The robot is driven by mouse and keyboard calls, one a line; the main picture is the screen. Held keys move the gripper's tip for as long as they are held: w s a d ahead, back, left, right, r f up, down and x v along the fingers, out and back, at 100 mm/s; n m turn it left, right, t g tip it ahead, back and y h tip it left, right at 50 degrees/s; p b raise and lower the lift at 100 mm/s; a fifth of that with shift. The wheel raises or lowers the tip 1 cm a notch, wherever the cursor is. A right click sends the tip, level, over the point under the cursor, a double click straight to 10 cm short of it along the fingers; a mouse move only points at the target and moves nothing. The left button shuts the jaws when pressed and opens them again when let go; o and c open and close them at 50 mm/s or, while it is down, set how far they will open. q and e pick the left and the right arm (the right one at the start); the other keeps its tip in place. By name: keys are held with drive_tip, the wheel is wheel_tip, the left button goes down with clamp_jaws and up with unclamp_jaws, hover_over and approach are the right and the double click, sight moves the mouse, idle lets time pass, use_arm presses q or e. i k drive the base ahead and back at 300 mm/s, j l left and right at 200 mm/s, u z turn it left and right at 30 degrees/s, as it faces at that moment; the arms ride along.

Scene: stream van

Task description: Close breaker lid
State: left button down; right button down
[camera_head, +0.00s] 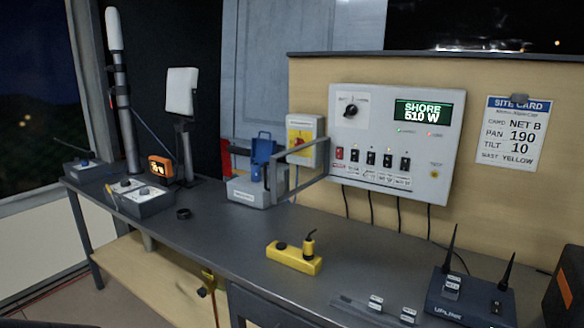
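The breaker panel is a light grey box (396,135) on the wooden back board, with a screen reading SHORE 510 W. A row of breaker switches (372,158) sits uncovered along its lower left part. The breaker lid, a grey frame with a see-through middle (299,189), stands open. It sticks out from the left edge of the panel towards me, over the bench. Neither of my grippers is in view.
The dark bench (215,240) runs below the panel. A blue and grey device (250,190) stands close by the lid's outer end. A yellow block (294,258) and a router with antennas (470,295) are nearer. Bench space between them is partly clear.

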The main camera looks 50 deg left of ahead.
sight(272, 163)
drive_tip(key=k+j, duration=0.1)
drive_tip(key=j, duration=0.7)
drive_tip(key=k+j, duration=0.1)
drive_tip(key=j, duration=0.65)
drive_tip(key=k+j, duration=0.1)
drive_tip(key=j, duration=0.7)
drive_tip(key=k+j+u, duration=0.1)
drive_tip(key=j, duration=0.7)
drive_tip(key=j+z, duration=0.3)
drive_tip(key=k+j+z, duration=0.15)
drive_tip(key=j+z, duration=0.2)
drive_tip(key=k+j+z, duration=0.15)
drive_tip(key=z, duration=0.15)
drive_tip(key=j, duration=0.1)
